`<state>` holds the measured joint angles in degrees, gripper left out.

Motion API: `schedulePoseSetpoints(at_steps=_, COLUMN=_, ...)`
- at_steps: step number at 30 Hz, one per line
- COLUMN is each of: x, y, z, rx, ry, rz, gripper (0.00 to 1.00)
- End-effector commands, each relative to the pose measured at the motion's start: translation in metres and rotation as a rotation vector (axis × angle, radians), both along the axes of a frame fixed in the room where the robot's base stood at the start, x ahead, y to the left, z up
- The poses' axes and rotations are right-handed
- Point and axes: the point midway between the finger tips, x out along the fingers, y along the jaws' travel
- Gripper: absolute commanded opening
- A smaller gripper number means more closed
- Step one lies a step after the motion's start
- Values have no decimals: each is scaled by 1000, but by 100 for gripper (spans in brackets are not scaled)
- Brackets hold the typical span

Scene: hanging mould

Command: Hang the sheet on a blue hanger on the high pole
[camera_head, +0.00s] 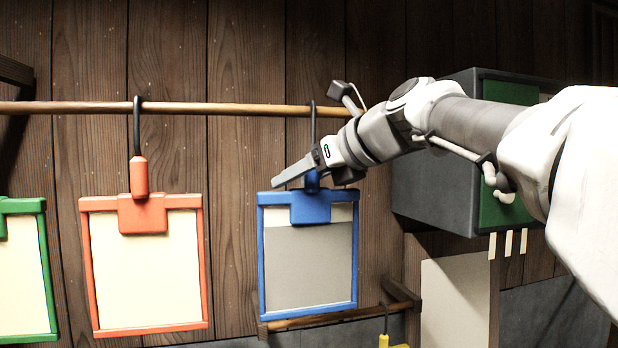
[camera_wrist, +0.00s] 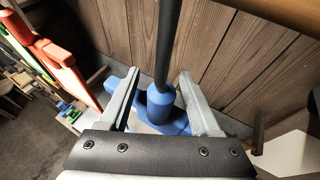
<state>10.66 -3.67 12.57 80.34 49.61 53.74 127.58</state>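A blue hanger (camera_head: 311,208) hangs by its dark hook from the high pole (camera_head: 235,109). Its blue frame surrounds a sheet (camera_head: 308,265) that is grey below a pale strip at the top. My gripper (camera_head: 292,178) is at the hanger's blue grip, just above the frame. In the wrist view my gripper (camera_wrist: 160,76) is open, with one finger on each side of the blue grip (camera_wrist: 161,102). Gaps show between the fingers and the grip. The lower part of the hanger is mostly hidden in that view.
An orange hanger (camera_head: 141,215) with a pale sheet and a green hanger (camera_head: 42,270) hang to the left. A lower pole (camera_head: 335,316) carries a yellow hanger (camera_head: 384,341). A grey and green box (camera_head: 432,165) is on the wall behind my arm.

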Motion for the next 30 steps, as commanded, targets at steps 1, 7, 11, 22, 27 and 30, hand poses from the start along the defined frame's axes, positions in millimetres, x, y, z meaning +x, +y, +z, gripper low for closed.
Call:
schedulePoseSetpoints(at_steps=1, x=0, y=0, z=0, rx=0, ry=0, rz=0, gripper=64)
schedulePoseSetpoints(at_steps=7, x=-2, y=-2, z=0, rx=-1, ry=1, rz=0, gripper=64)
schedulePoseSetpoints(at_steps=11, x=-11, y=-11, z=6, rx=-1, ry=-2, rz=-3, gripper=64)
schedulePoseSetpoints(at_steps=22, x=-70, y=-66, z=40, rx=0, ry=-4, rz=-3, gripper=64)
schedulePoseSetpoints(at_steps=27, x=-95, y=-89, z=54, rx=0, ry=-3, rz=-2, gripper=64)
schedulePoseSetpoints(at_steps=30, x=-105, y=-99, z=60, rx=0, ry=-2, rz=-3, gripper=64)
